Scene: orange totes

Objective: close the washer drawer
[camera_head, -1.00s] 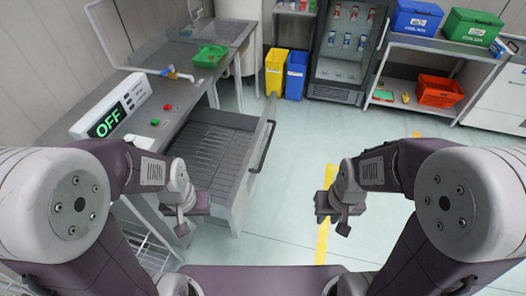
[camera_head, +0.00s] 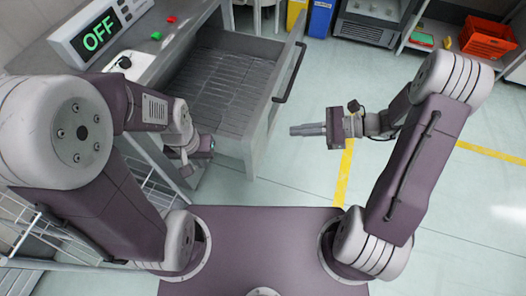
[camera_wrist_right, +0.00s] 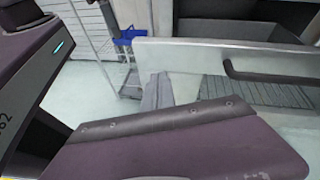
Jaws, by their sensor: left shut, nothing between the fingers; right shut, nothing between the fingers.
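The washer drawer (camera_head: 225,80) is pulled open from the grey counter, its slatted bottom showing. Its front panel (camera_head: 273,120) faces right and carries a dark bar handle (camera_head: 290,74). In the right wrist view the front panel (camera_wrist_right: 180,58) and part of the handle (camera_wrist_right: 270,75) show beyond my own arm parts. My right gripper (camera_head: 296,130) is shut and empty, pointing left, to the right of the front panel's near end and apart from it. My left gripper (camera_head: 192,165) is beside the drawer's near side, largely hidden by its own wrist, and shut.
A control box (camera_head: 98,35) reading "OFF" stands on the counter, with a red button (camera_head: 171,19) and a green button (camera_head: 155,36). A white wire rack (camera_head: 45,235) is at left. Blue (camera_head: 320,18) and yellow bins stand behind. The floor right of the drawer is clear.

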